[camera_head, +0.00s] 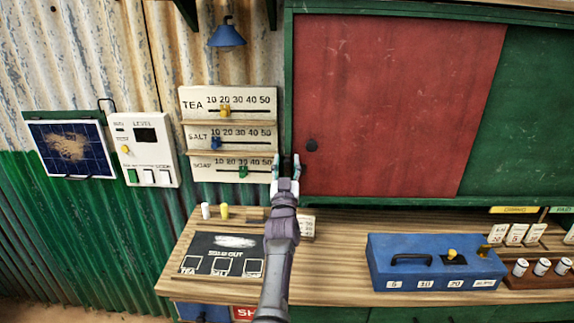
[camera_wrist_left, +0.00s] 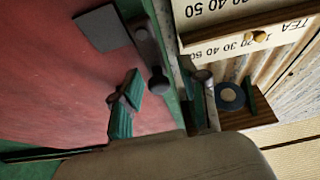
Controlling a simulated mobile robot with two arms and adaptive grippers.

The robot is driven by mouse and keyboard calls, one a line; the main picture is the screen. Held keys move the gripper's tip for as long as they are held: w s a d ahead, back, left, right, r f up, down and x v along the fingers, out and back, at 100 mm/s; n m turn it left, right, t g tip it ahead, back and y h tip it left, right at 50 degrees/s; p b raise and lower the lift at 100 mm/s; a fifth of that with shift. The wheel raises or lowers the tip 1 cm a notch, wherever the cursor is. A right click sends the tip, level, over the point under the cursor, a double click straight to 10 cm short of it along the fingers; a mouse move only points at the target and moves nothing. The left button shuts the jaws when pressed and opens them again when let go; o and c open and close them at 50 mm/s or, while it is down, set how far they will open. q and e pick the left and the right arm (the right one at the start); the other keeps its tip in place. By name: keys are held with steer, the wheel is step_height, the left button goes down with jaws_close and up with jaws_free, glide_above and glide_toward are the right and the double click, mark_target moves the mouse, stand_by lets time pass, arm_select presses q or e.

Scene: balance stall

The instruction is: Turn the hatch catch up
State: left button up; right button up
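The hatch (camera_head: 400,110) is a red panel, with a round black knob (camera_head: 312,145) near its lower left corner. My left gripper (camera_head: 287,165) is at the green frame post on the panel's left edge, left of and a little below the knob. Its two pale fingertips stand apart with a dark gap between them. In the left wrist view, a grey bar with a dark rounded end (camera_wrist_left: 157,82) lies by the green post, between the teal-marked fingers; it may be the catch. I cannot tell whether the fingers touch it. My right gripper is not in view.
A board with TEA, SALT and SOAP sliders (camera_head: 228,122) hangs close left of my gripper. On the wooden counter (camera_head: 335,262) below are a dark sold-out board (camera_head: 215,243) and a blue box (camera_head: 400,270). A blue lamp (camera_head: 227,36) hangs above.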

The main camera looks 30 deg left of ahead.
mark_target(287, 121)
arm_select(q)
steer(key=shift+r, duration=0.25)
step_height(287, 121, up, 10)
steer(key=shift+f, duration=0.25)
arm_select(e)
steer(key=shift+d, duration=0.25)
arm_select(q)
steer(key=shift+f, duration=0.1)
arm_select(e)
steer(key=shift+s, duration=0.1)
